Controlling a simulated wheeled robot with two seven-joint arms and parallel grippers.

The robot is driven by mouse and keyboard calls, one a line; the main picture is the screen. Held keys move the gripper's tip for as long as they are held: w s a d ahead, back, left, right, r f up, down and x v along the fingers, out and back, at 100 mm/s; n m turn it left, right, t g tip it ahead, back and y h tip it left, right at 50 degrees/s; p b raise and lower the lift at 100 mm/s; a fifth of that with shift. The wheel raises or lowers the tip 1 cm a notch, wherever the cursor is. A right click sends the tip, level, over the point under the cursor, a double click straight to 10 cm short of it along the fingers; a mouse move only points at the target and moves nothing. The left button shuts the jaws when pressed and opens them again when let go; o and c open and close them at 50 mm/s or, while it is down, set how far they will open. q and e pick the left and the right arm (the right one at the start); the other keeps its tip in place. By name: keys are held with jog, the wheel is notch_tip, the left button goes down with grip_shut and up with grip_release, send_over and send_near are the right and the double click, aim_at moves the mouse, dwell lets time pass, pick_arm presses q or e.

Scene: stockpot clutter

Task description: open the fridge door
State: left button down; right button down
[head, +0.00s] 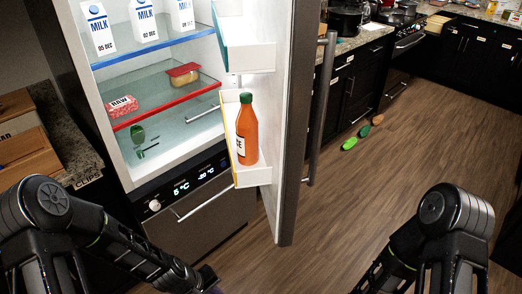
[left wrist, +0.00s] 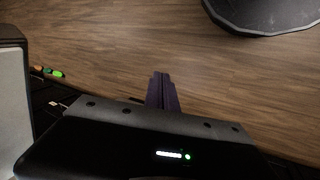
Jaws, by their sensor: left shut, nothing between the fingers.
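The fridge door (head: 292,130) stands wide open in the head view, swung out to the right, with its shelved inner side showing. Its long vertical handle (head: 322,115) is on the outer face, on the far right side. The fridge interior (head: 165,75) is in plain view. In the left wrist view my left gripper (left wrist: 163,90) has its fingers together with nothing between them, above the wood floor; it does not touch the handle. My right arm shows at the right of the head view, but its gripper is out of sight.
An orange bottle (head: 247,135) stands in the lower door shelf. Milk cartons (head: 145,20) and packed food (head: 122,106) sit on the fridge shelves. A counter with boxes (head: 25,140) is at the left. Small green and brown items (head: 350,144) lie on the otherwise clear floor.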

pick_arm(q)
jog(key=w+a+r+n+t+h+b, duration=0.1)
jog(key=w+a+r+n+h, duration=0.2)
jog(key=w+r, duration=0.35)
jog(key=w+a+r+n+t+b, duration=0.1)
jog(key=w+a+r+n, duration=0.1)
jog(key=w+r+n, duration=0.45)
jog(key=d+r+n+h, duration=0.2)
jog(key=r+h, duration=0.3)
jog(key=r, duration=0.9)
jog(key=d+r+n+h, duration=0.1)
jog(key=r+h, duration=0.4)
jog(key=r, duration=1)
jog(key=shift+s+d+r+n+g+h, duration=0.15)
jog(key=shift+s+d+n+g+h, duration=0.1)
jog(key=shift+d+n+g+h, duration=0.15)
